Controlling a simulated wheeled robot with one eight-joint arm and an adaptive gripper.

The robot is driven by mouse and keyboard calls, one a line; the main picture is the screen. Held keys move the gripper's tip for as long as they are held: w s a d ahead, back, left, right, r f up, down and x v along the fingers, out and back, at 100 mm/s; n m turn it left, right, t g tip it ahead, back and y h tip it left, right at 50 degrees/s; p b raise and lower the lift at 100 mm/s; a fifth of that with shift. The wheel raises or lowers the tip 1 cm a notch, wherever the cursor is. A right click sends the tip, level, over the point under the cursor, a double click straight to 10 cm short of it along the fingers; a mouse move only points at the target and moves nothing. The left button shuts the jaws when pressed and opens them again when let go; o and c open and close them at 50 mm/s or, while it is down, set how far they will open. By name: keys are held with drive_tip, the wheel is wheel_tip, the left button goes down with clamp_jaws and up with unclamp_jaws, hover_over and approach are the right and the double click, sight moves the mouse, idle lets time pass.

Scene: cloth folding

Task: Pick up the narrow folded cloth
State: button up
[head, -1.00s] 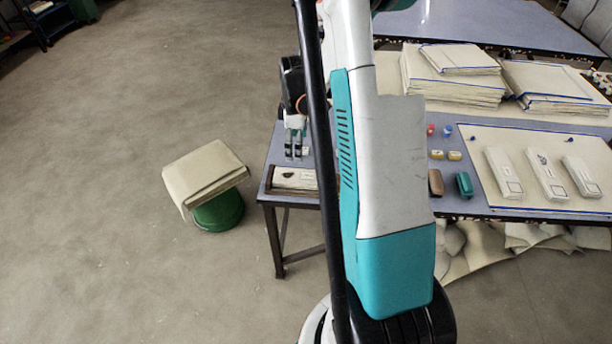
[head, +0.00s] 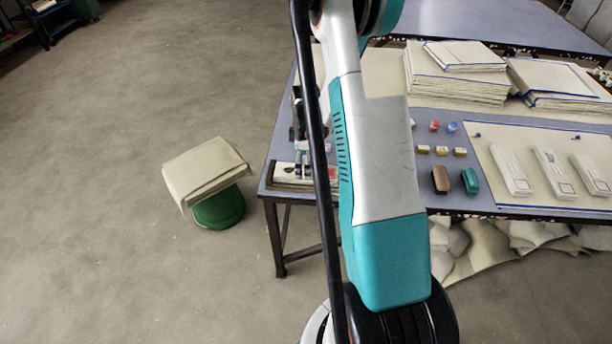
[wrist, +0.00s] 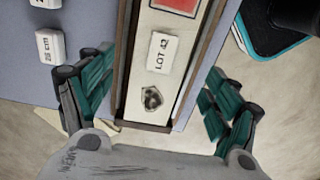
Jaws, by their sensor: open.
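A long, narrow cream piece with brown layered edges, which I take to be the narrow folded cloth (wrist: 146,98), runs between my fingers in the wrist view. It bears a white "LOT 42" tag, a red patch and a dark metallic spot. In the head view the cloth (head: 284,182) lies at the table's front left corner, partly hidden by my arm. My gripper (wrist: 160,78) is open, with one green-padded finger on each side of the cloth and visible gaps to both. In the head view my gripper (head: 303,170) is low over the cloth.
A cream cloth covers a green stool (head: 219,208) left of the table (head: 262,178). Small blocks and three narrow pale pieces (head: 550,172) lie on the right. Folded cloth stacks (head: 455,85) stand behind. Two small white labelled blocks (wrist: 50,46) are left of the cloth.

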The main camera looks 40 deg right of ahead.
wheel_tip(320, 180, down, 4)
drive_tip(key=shift+d+f+b, duration=0.1)
drive_tip(key=shift+d+b, duration=0.05)
drive_tip(key=shift+b, duration=0.6)
drive_tip(key=shift+c, duration=0.3)
drive_tip(key=c, duration=1.1)
drive_tip(key=shift+c, duration=0.2)
drive_tip(key=shift+r, duration=0.2)
wheel_tip(320, 180, up, 20)
drive_tip(key=p, duration=0.6)
